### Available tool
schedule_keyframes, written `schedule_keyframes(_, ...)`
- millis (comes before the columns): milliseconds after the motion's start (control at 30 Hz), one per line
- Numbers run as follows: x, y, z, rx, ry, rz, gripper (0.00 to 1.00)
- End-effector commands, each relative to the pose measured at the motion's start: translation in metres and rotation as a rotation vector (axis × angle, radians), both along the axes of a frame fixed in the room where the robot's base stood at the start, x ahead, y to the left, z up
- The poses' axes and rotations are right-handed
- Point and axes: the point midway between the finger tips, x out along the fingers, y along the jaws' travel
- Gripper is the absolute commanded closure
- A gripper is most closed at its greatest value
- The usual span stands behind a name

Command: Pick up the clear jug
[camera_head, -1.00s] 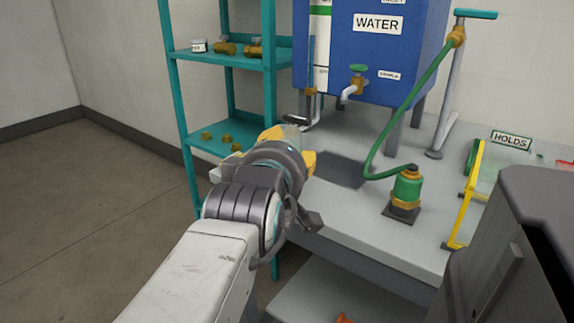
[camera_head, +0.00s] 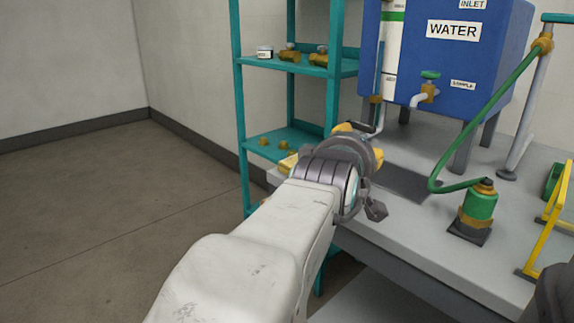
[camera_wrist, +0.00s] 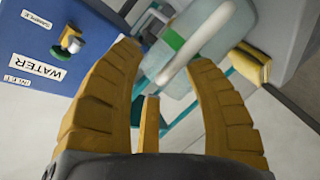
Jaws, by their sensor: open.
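In the wrist view, the clear jug (camera_wrist: 213,58) is a pale see-through vessel at the top, just beyond and partly between my finger tips. A pale handle-like bar crosses in front of it, and the right finger covers part of it. My gripper (camera_wrist: 163,60) has its yellow fingers spread wide, with nothing visibly clamped. In the head view my gripper (camera_head: 318,146) is at the left end of the grey bench, mostly behind my own wrist. The jug cannot be made out there. Whether a finger touches it, I cannot tell.
The teal shelf (camera_head: 290,140) stands close behind my gripper. A green hose (camera_head: 480,120) leads to a green fitting (camera_head: 480,205) on the right. Open floor lies left.

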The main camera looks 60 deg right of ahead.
Motion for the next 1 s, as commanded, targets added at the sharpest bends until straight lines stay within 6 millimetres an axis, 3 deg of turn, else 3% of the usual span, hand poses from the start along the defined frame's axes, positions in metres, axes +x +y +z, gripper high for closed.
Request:
schedule_keyframes(67, -0.0001, 0.0002, 0.0001, 0.0, 0.0, 0.0, 0.51)
schedule_keyframes(600, 0.0, 0.0003, -0.0005, 0.001, 0.0, 0.0, 1.0)
schedule_keyframes(1000, -0.0001, 0.0002, -0.0012, 0.003, 0.001, -0.001, 1.0)
